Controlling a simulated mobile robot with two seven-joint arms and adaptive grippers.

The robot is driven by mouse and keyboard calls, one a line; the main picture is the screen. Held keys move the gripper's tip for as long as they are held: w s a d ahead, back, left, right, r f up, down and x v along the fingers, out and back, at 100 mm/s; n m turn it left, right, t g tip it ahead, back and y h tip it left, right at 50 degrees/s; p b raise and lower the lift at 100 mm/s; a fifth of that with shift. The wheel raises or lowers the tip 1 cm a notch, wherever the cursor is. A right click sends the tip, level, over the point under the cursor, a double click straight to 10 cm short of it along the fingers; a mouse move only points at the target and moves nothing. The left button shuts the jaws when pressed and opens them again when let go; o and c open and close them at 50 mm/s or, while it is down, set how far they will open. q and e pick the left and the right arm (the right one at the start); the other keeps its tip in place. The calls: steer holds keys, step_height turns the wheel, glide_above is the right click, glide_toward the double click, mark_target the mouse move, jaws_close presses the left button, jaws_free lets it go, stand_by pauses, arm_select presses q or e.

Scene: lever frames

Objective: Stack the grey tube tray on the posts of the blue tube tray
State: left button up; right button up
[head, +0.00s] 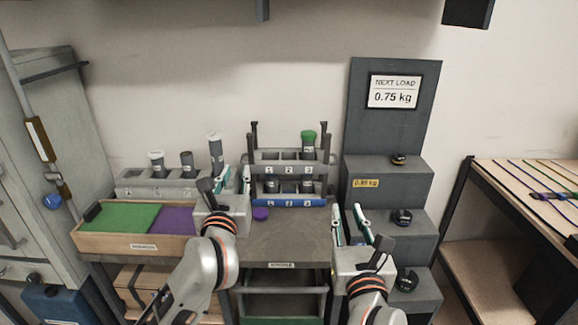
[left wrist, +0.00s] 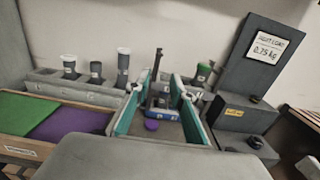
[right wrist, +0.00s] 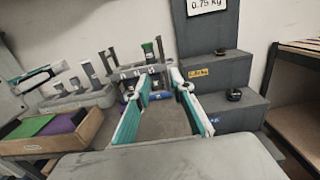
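The grey tube tray (head: 262,169), marked with numbers, sits level directly above the blue tube tray (head: 290,202), apparently borne by upright posts at its ends. A green-capped tube (head: 308,142) stands in the grey tray at the right. Grey tubes stand in the blue tray between the two levels. The trays also show between the fingers in the left wrist view. My left gripper (head: 234,182) is open and empty, just left of the trays. My right gripper (head: 350,222) is open and empty, to the right and nearer. Exact post contact is too small to tell.
A purple cap (head: 260,214) lies on the table (head: 285,248) before the trays. A grey rack (head: 135,184) with several tubes stands back left, behind a wooden box (head: 140,243) with green and purple pads. Grey steps (head: 388,180) with dark knobs rise at right, below a "0.75 kg" sign (head: 393,92).

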steer(key=shift+s, duration=1.25)
